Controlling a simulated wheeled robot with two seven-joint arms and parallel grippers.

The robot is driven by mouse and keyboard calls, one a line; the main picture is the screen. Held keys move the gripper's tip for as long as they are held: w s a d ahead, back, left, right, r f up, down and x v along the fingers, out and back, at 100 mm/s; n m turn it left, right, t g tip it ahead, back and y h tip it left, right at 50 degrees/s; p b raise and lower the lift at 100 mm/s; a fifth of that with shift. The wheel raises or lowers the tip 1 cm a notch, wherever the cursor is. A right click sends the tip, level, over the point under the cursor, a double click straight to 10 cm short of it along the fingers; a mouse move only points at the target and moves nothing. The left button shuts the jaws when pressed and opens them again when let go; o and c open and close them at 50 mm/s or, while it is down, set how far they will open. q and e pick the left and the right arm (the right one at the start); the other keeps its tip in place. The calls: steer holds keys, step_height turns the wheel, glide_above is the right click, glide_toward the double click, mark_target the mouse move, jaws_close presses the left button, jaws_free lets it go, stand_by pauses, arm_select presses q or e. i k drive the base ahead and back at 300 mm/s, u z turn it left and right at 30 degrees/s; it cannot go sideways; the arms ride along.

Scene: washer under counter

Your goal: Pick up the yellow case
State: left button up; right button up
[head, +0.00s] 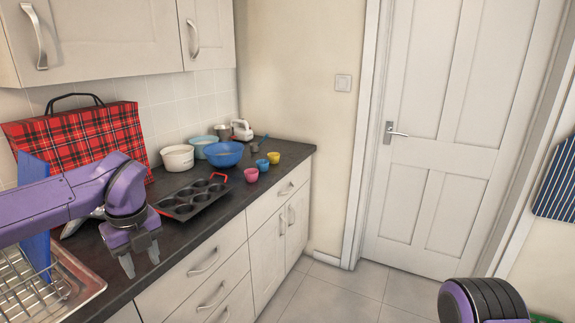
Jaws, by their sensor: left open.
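The yellow case (274,157) is a small cup standing on the dark worktop near its front edge, towards the far end. A light blue case (262,165) stands just left of it, and a pink case (251,175) is left of that. My left gripper (140,260) is open and empty, pointing down over the front of the worktop by the sink. It is well to the left of the yellow case and nearer to me. My right gripper is not in view; only a purple and black part of my arm shows at lower right.
A black muffin tin (192,197) with red handles lies between my left gripper and the cases. Behind stand a blue bowl (224,154), a white bowl (177,158), a mixer (241,130) and a red tartan bag (80,138). The metal drainer (88,285) is at lower left.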

mark_target(274, 158)
steer(key=i, duration=2.55)
steer(key=z, duration=0.75)
